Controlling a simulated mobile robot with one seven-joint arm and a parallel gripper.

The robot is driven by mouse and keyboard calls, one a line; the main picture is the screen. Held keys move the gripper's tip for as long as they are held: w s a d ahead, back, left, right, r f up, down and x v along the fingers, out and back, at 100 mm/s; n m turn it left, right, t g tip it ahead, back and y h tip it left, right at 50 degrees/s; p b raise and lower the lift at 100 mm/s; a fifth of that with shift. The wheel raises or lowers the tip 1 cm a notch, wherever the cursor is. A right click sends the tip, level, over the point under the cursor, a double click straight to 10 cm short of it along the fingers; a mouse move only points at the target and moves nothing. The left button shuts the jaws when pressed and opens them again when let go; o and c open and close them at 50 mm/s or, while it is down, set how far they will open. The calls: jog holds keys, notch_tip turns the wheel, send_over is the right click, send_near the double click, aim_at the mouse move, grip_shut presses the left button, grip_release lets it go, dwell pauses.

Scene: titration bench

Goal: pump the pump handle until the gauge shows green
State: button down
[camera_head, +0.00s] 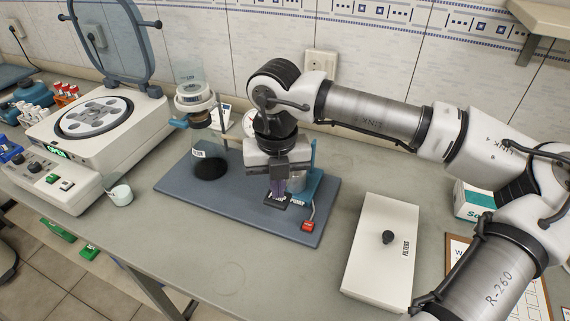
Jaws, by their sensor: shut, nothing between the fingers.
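My gripper (279,187) is shut and points down over the blue-grey base board (230,205), close to the pump area. Dark labelled parts of the pump (277,201) show just under the fingertips; whether they touch cannot be told. The pump handle is not clearly made out; my gripper and wrist cover much of that spot. The gauge (249,122) is a white dial with a bit of red, mostly hidden behind my wrist, so its reading cannot be told. A red part (308,226) sits at the board's front right.
A filter flask with a dark base (210,165) stands on the board's left. A white centrifuge (95,130) with its lid raised is at the left, a small beaker (121,194) beside it. A white FILTERS box (383,255) lies right of the board. The front bench is clear.

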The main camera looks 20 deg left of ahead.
notch_tip(320, 180, up, 7)
jog(key=p, duration=0.2)
jog(key=shift+f+p, duration=0.2)
jog(key=shift+p, duration=0.2)
jog(key=shift+f, duration=0.1)
dwell(0.5)
notch_tip(320, 180, down, 8)
jog(key=b, duration=0.7)
jog(key=shift+b, duration=0.3)
jog(key=shift+r+p, duration=2.35)
jog(key=shift+r, duration=1.9)
jog(key=shift+f, duration=0.1)
notch_tip(320, 180, down, 8)
jog(key=b, duration=0.7)
jog(key=shift+r+p, duration=2.35)
jog(key=shift+r, duration=1.75)
